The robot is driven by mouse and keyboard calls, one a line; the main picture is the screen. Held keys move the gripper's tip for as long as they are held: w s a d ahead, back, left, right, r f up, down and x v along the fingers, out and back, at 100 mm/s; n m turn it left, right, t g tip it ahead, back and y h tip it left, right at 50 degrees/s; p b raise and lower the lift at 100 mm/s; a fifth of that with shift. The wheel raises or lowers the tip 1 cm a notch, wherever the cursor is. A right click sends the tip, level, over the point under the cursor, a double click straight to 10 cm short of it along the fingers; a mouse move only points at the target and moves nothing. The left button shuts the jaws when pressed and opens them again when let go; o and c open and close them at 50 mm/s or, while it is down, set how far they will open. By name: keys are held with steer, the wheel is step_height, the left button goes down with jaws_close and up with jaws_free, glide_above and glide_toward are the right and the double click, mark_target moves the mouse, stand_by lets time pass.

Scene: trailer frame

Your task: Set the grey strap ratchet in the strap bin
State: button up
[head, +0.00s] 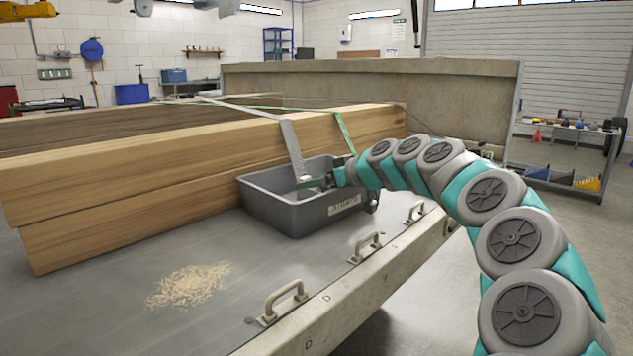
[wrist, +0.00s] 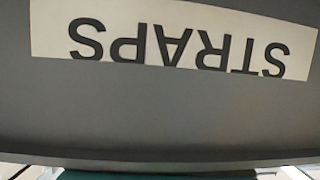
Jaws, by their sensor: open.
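The strap bin (head: 272,207) is a dark grey open tray on the trailer deck, against the timber stack. Its label reads STRAPS, upside down in the wrist view (wrist: 180,45), where the bin wall fills most of the picture. A grey strap (head: 291,150) hangs over the timber and its lower end reaches into the bin opening. A small pale grey piece, perhaps the grey strap ratchet (head: 305,182), shows at that end; whether it rests on the bin floor cannot be told. My gripper (head: 326,181) is open at the bin's right side, close to that piece. Its fingertips are hard to make out.
Long timber beams (head: 150,165) lie left of the bin, with a green strap (head: 344,132) over them. Metal handles (head: 285,300) line the deck edge. Wood shavings (head: 188,286) lie on the deck. A tall side board (head: 440,100) stands behind.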

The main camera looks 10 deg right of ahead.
steer(key=shift+a+f, duration=0.1)
steer(key=shift+f, duration=0.3)
steer(key=shift+r+p, duration=0.55)
steer(key=shift+p, duration=0.2)
steer(key=shift+s+d+r, duration=0.2)
steer(key=v, duration=1.1)
steer(key=shift+s+r, duration=0.2)
steer(key=shift+r, duration=0.1)
steer(key=shift+d, duration=0.1)
steer(key=shift+c, duration=0.2)
